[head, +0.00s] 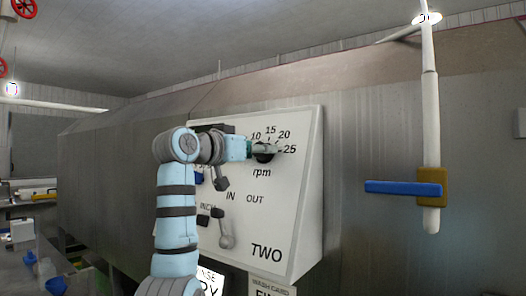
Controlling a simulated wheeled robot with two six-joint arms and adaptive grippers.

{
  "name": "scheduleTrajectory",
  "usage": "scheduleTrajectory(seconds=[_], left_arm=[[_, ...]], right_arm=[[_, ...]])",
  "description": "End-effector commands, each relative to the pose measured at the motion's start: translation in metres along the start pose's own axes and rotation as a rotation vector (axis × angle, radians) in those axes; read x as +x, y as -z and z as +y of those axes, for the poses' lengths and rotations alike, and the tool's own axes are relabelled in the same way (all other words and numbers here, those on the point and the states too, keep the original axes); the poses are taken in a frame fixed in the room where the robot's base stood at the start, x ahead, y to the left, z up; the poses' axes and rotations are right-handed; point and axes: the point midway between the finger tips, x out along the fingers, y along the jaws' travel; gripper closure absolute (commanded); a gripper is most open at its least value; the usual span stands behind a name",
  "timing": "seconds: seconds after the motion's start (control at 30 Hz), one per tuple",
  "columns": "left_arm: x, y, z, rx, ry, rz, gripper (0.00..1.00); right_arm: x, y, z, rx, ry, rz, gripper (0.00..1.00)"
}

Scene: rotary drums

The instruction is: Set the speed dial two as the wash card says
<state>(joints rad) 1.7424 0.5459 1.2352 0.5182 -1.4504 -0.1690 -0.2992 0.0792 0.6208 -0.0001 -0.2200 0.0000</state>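The speed dial (264,156) is a dark round knob on the white control panel (285,210) marked TWO. Its rpm scale shows 10, 15, 20 and 25. My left gripper (262,148) is at the dial, its arm coming up from the lower left and reaching right across the panel. The fingers overlap the knob, and I cannot tell whether they are closed on it. The dial's pointer setting is not clear. The wash card (271,284) is below the panel, cut off by the bottom edge, with only its heading and "FI" readable. My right gripper is not in view.
A lever (221,180) by IN and OUT and a lower lever (226,235) by INCH are on the same panel. A vertical pipe with a blue valve handle (402,187) stands at right. Large grey drum housing (110,180) is behind.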

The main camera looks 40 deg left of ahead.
Motion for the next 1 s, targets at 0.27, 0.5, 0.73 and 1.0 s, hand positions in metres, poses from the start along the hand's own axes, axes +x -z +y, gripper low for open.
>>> scheduleTrajectory(seconds=[0.27,0.5,0.73,1.0], left_arm=[[0.0,0.0,0.001,0.0,-0.001,0.0,0.86],[0.0,0.002,0.0,0.063,-0.024,-0.001,0.86],[0.0,0.003,0.0,0.175,-0.064,0.001,0.88],[0.0,0.003,0.0,0.285,-0.104,0.002,0.88]], right_arm=[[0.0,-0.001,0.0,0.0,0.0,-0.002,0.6],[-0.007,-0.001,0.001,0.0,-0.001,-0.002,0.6],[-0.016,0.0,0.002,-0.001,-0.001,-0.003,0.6],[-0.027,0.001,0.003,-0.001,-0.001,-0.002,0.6]])
